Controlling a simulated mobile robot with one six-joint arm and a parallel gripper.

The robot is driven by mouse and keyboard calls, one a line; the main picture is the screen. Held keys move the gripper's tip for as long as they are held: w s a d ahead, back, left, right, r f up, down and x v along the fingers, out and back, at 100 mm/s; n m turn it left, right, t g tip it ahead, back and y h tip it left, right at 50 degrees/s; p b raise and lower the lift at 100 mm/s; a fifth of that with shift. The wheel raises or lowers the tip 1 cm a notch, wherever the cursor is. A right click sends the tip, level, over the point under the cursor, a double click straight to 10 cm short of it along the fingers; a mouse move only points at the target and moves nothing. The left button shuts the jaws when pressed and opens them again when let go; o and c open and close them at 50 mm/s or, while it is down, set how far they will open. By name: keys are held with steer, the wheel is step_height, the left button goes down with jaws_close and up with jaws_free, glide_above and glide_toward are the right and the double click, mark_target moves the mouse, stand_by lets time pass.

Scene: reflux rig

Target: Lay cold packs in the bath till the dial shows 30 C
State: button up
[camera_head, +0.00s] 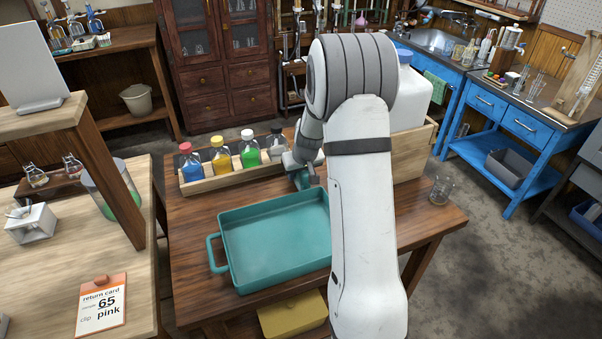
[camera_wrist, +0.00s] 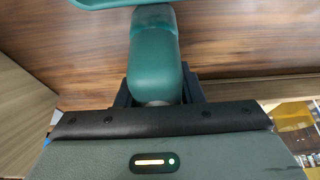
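My gripper (camera_head: 303,172) is at the far edge of a teal tray (camera_head: 225,262), right of its middle. In the wrist view, the dark fingers of my gripper (camera_wrist: 158,92) sit close on both sides of a rounded teal piece (camera_wrist: 154,62) with a grey end. I cannot tell whether this piece is a cold pack or a part of the tray. The tray edge (camera_wrist: 110,3) shows just beyond it. The tray looks empty where I see it; my arm hides its right side. I cannot make out a dial or a clearly marked bath.
Bottles with red, yellow and green caps stand in a wooden rack (camera_head: 228,178) behind the tray. A white jug (camera_head: 415,95) and a wooden box (camera_head: 410,155) stand right. A glass beaker (camera_head: 441,190) is near the table's right corner. A yellow object (camera_head: 292,316) lies below.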

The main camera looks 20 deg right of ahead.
jaws_close()
